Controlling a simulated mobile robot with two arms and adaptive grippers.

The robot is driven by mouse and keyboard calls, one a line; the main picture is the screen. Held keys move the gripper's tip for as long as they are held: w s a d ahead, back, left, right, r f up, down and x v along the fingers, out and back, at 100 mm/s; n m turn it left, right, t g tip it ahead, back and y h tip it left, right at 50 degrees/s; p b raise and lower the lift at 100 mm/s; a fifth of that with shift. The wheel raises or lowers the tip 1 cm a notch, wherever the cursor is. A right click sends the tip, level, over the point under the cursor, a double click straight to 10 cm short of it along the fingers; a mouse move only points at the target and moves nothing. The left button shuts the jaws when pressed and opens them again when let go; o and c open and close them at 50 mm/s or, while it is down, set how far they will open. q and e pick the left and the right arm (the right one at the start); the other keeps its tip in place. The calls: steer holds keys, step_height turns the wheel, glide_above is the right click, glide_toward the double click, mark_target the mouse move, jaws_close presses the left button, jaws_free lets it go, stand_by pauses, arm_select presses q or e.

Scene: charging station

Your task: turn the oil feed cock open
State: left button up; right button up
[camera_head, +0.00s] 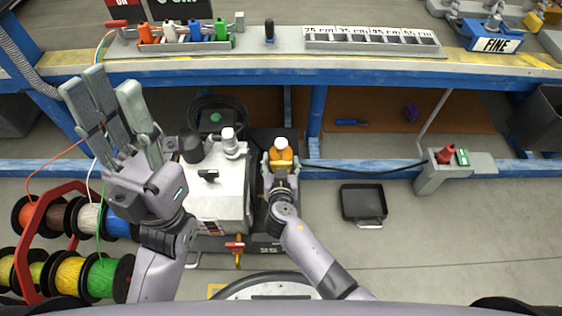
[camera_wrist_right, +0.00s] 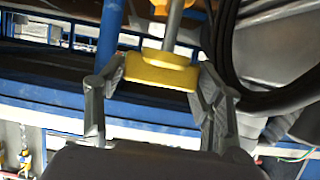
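A yellow bar handle (camera_wrist_right: 160,72) on a grey stem fills the middle of the right wrist view, and looks like the oil feed cock. In the head view the yellow handle (camera_head: 281,163) is small, in front of an orange container with a white cap (camera_head: 282,146). My right gripper (camera_wrist_right: 163,78) has a finger at each end of the bar. The fingertips are very close to the bar ends; I cannot tell whether they press on it. My left gripper (camera_head: 110,105) is raised at the left, fingers spread, with nothing seen between them.
The pale machine (camera_head: 212,188) stands between my arms, with a red-handled valve (camera_head: 235,246) at its front. Cable spools (camera_head: 70,217) stand at the left. A black tray (camera_head: 363,203) lies on the floor at right. A blue-framed bench (camera_head: 300,72) crosses behind; a black cable runs right.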

steer(key=c, duration=0.7)
